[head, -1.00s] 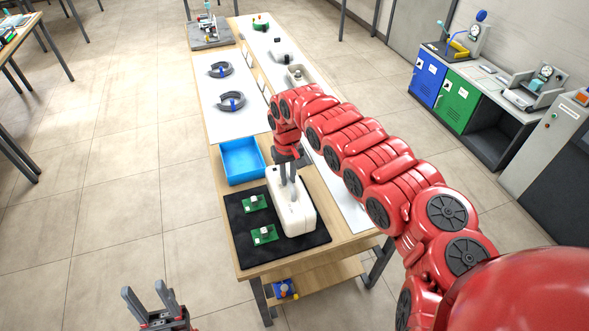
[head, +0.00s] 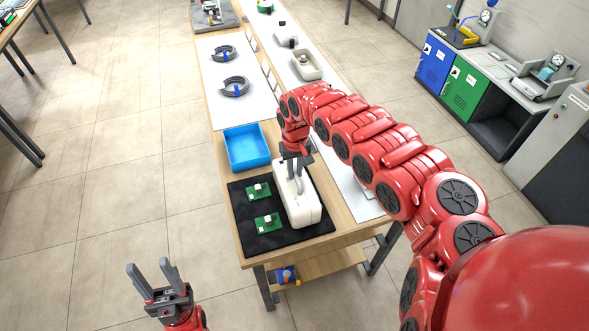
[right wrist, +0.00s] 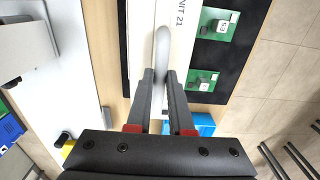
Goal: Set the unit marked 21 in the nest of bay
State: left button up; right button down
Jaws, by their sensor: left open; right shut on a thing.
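The white unit (head: 304,207) with a grey handle is at the right side of the black mat (head: 290,240); I cannot tell if it touches the mat. In the right wrist view the same unit (right wrist: 140,35) bears lettering ending in "NIT 21", partly cut off. My right gripper (right wrist: 160,78) is shut on its handle (right wrist: 162,50) from above. My left gripper (head: 150,277) is open and empty, in front of the table's left side. No bay with a readable marking shows.
Two green boards (head: 268,223) lie on the mat left of the unit. A blue tray (head: 246,148) stands just behind. Farther back are dark rings (head: 235,87) and a pale tray (head: 307,67). Cabinets (head: 464,91) line the right wall. Floor left of the table is clear.

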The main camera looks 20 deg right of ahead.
jog(key=c, duration=0.8)
grip_release()
jog(key=shift+s, duration=0.1)
